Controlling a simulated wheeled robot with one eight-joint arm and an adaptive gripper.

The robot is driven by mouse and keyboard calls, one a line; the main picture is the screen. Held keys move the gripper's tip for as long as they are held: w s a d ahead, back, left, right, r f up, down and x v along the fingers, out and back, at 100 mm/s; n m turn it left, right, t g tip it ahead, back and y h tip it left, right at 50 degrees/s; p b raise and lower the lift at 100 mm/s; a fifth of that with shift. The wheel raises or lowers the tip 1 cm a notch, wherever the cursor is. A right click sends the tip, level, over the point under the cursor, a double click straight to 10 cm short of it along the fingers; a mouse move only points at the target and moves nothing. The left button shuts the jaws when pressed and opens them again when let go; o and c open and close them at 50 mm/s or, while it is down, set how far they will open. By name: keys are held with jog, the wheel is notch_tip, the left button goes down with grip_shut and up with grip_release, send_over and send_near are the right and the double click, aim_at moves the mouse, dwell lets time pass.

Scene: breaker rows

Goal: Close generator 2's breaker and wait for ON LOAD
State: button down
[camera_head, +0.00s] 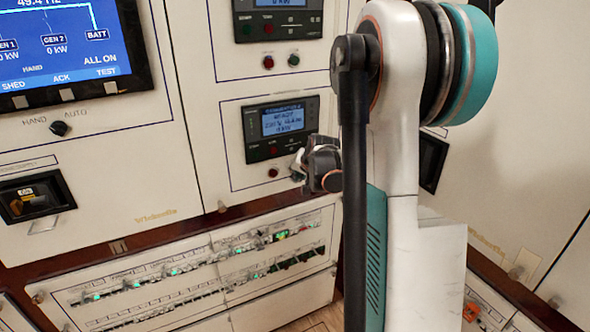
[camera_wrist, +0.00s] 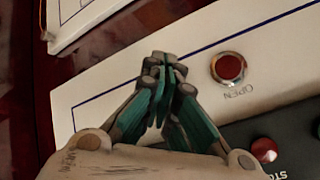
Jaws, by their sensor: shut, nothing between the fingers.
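The lower generator controller (camera_head: 283,128) has a lit blue screen that seems to read READY and 0 kW; its number is too small to be sure. A red button (camera_head: 273,172) sits on the panel below it. In the wrist view a red button labelled OPEN (camera_wrist: 229,67) is right of my fingertips, and a red STOP button (camera_wrist: 264,149) is on the dark controller. My gripper (camera_head: 300,172) is at the controller's lower right, hiding the panel there. In the wrist view my gripper (camera_wrist: 165,70) is shut and empty. No close button shows; contact cannot be told.
The upper controller (camera_head: 278,18) has red and green buttons below it. The large display (camera_head: 62,45) shows GEN 1 and GEN 2 at 0 kW. A HAND/AUTO switch (camera_head: 59,128) is below it. Breaker rows (camera_head: 190,265) with several green lights run along the bottom.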

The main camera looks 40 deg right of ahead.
jog(key=shift+w+d, duration=0.1)
jog(key=shift+w, duration=0.3)
dwell(0.5)
jog(key=shift+s, duration=0.1)
jog(key=shift+s+a, duration=0.2)
jog(key=shift+s, duration=0.5)
jog(key=s, duration=0.2)
jog(key=s+a, duration=0.1)
jog(key=s, duration=0.2)
jog(key=shift+a, duration=0.1)
dwell(0.4)
dwell(0.7)
